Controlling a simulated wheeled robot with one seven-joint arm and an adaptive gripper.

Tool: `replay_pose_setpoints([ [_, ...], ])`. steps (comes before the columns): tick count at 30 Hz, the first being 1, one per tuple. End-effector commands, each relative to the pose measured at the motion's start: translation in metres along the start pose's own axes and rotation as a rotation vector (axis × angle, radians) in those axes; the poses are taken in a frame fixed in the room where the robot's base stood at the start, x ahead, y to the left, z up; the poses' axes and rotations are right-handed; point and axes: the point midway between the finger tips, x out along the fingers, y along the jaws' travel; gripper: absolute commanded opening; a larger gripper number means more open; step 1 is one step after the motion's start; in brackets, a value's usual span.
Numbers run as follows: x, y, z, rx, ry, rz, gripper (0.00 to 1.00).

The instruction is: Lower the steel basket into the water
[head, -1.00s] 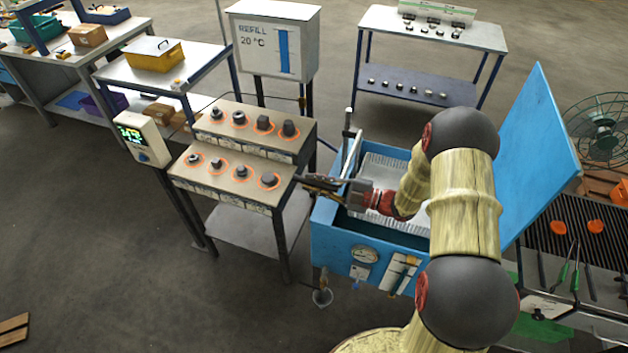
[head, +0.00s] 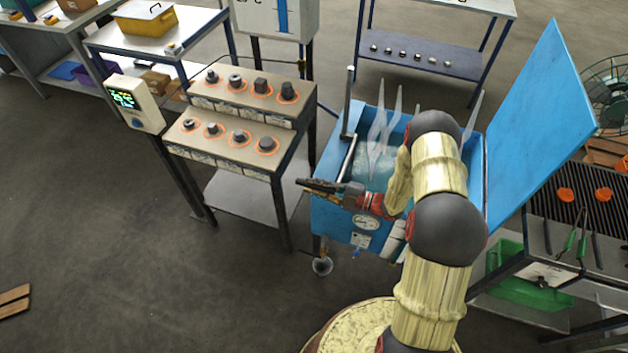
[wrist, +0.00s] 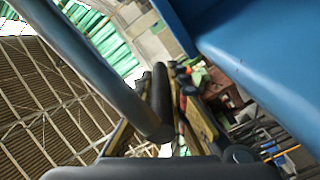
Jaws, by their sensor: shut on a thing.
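The blue tank (head: 328,219) stands open with its lid raised to the right. Pale steam wisps (head: 378,130) rise from the light-coloured water (head: 364,166) inside. I cannot make out the steel basket there; the water, steam and my arm obscure that area. A metal lever (head: 348,157) runs along the tank's left side, beside an upright post (head: 347,103). My gripper (head: 312,186) is at the lever's near end, low over the tank's left front rim, shut on the lever. In the wrist view, a dark bar (wrist: 95,65) runs down to the fingers.
A stepped bench (head: 236,147) with several dark metal pieces stands close left of my gripper. A display panel (head: 134,103) is farther left. The floor at front left is mostly clear.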

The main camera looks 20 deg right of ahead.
Motion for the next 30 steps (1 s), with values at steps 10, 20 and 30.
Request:
replay_pose_setpoints([
  [10, -0.0006, -0.0156, 0.0065, 0.008, -0.003, -0.007, 0.00],
  [20, -0.0010, -0.0175, 0.0063, 0.012, -0.004, -0.007, 0.21],
  [30, -0.0003, -0.0125, 0.0064, 0.005, -0.001, -0.003, 0.35],
])
